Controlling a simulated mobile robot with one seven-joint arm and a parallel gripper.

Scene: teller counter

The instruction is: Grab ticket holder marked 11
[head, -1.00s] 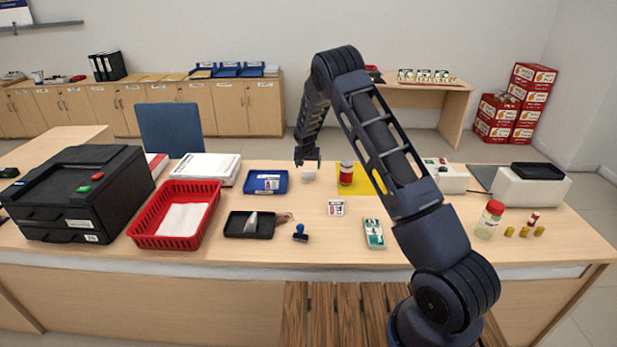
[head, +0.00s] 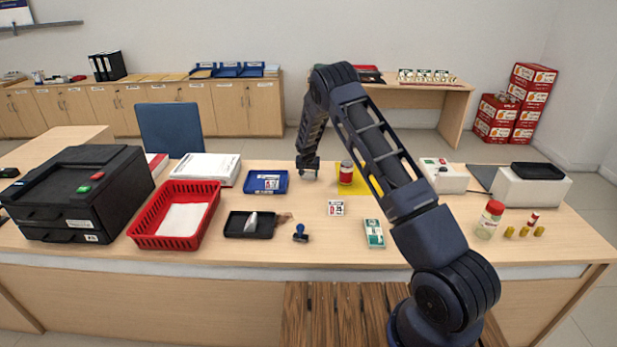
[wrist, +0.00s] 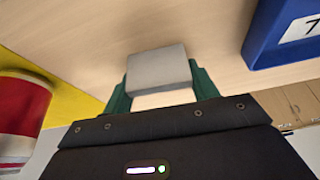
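A small pale grey-and-white block (wrist: 158,75) stands on the counter, between the green fingers of my gripper (wrist: 160,92) in the wrist view. No number shows on it, so I cannot tell whether it is the ticket holder marked 11. The fingers lie close along both sides of the block; whether they press on it is unclear. In the head view my gripper (head: 308,172) points down at the counter's far side and mostly hides the block. A blue tray (head: 266,182) with a card lies just left of it; in the wrist view this tray (wrist: 272,35) shows a 7.
A red-and-white can (head: 346,173) stands close on the right, on a yellow mat (head: 356,189). A small card (head: 336,208), a black tray (head: 240,223) and a stamp (head: 300,233) lie nearer. A red basket (head: 150,232) is left.

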